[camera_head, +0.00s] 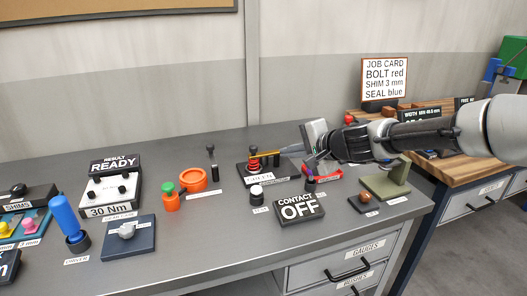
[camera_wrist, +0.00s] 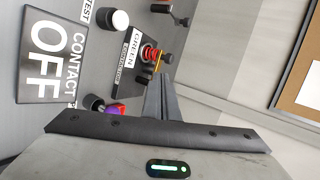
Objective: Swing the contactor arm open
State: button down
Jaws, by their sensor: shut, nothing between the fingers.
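The contactor (camera_head: 256,168) stands near the middle of the bench. It has a dark base, red rings and a label reading GREEN. Its yellow arm (camera_head: 266,154) lies level, pointing right toward my gripper. In the wrist view the red rings (camera_wrist: 150,53) show just beyond my fingertips, with part of the yellow arm beside them. My gripper (camera_head: 285,149) is shut and empty, reaching in from the right, its fingertips close to the arm's right end. I cannot tell whether they touch it. The fingers also show in the wrist view (camera_wrist: 160,88).
A CONTACT OFF sign (camera_head: 299,208) and a white-topped button (camera_head: 257,192) stand in front of the contactor. A red piece (camera_head: 325,174) and an olive stand (camera_head: 387,183) are to the right. An orange ring (camera_head: 193,180) is left. The wall is behind.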

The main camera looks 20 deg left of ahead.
send_near(256, 151)
notch_tip(256, 151, down, 3)
jog(key=a, duration=0.1)
jog(key=shift+w+a+r+p, duration=0.1)
jog(key=shift+w+a+p, duration=0.85)
jog(key=shift+w+a, duration=0.6)
jog(key=shift+a, duration=0.1)
